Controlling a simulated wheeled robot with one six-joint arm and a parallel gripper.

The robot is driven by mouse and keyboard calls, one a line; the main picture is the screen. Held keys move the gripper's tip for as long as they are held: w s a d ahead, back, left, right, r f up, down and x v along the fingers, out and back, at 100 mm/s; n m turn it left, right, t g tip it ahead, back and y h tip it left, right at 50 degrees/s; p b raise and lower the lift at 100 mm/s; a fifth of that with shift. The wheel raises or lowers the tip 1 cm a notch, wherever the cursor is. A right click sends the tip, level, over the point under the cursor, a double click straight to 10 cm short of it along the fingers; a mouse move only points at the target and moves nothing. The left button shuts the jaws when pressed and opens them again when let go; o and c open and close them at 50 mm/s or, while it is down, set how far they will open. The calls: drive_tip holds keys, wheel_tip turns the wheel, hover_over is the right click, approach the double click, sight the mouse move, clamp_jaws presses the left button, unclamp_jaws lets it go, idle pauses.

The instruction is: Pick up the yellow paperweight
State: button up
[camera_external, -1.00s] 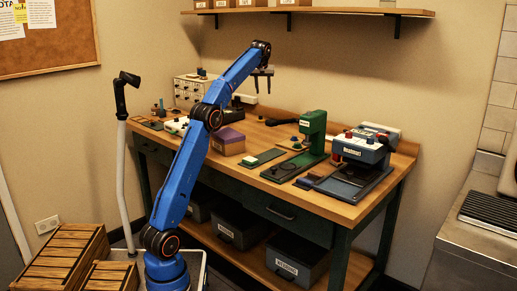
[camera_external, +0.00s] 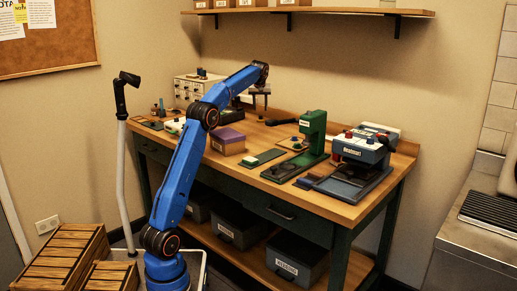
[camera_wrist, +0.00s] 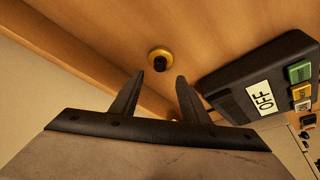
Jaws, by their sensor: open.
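The yellow paperweight (camera_wrist: 160,54) is a small round yellow disc with a black knob. In the wrist view it rests on the wooden table top, just beyond my fingertips and roughly centred between them. My gripper (camera_wrist: 158,77) is open, with nothing between its two dark fingers. In the external view my gripper (camera_external: 260,103) hangs fingers down over the back of the workbench.
A black box with an OFF label (camera_wrist: 255,85) and coloured buttons lies close right of the paperweight in the wrist view. On the workbench (camera_external: 345,210) stand a purple-topped box (camera_external: 228,140), a green press (camera_external: 313,130) and a blue-grey machine (camera_external: 362,150).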

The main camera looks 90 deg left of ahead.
sight(261, 119)
drive_tip(key=shift+d+x, duration=0.15)
drive_tip(key=shift+x, duration=1.3)
drive_tip(key=shift+d+x, duration=0.2)
drive_tip(key=shift+x, duration=1.25)
drive_tip(key=shift+f, duration=0.15)
clamp_jaws()
